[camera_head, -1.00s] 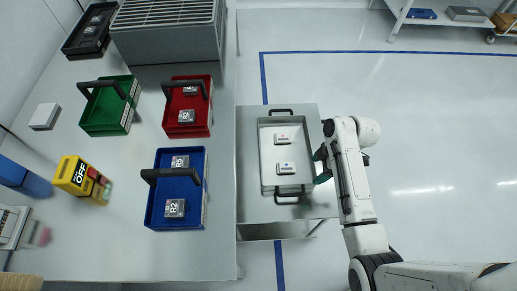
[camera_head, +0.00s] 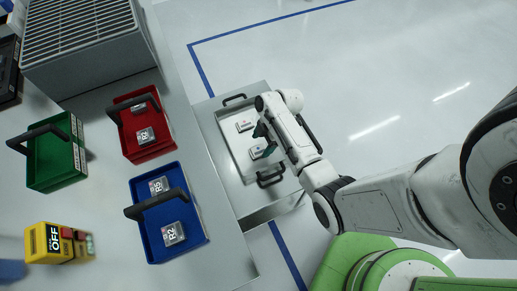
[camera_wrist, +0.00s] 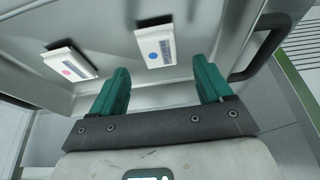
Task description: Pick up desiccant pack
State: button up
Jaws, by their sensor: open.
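Two small white packs lie in a shallow grey tray (camera_head: 228,143). The far pack (camera_head: 244,125) and the near pack (camera_head: 256,152) are apart. In the wrist view one pack (camera_wrist: 155,46) has a blue dot and the other (camera_wrist: 70,62) a red dot. Their print is too small to read, so I cannot tell which is the desiccant. My gripper (camera_head: 264,140) is over the tray's right part, close to the near pack. In the wrist view its green fingers (camera_wrist: 162,74) are spread and empty, with the blue-dot pack ahead between them.
The tray has black handles at both ends (camera_head: 236,99) (camera_head: 270,178) and stands on a metal stand. Open floor lies right.

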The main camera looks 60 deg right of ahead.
aim_at(258, 150)
jog(key=shift+x, duration=1.9)
jog(key=shift+s+d, duration=0.1)
jog(key=shift+c, duration=0.4)
jog(key=c, duration=1)
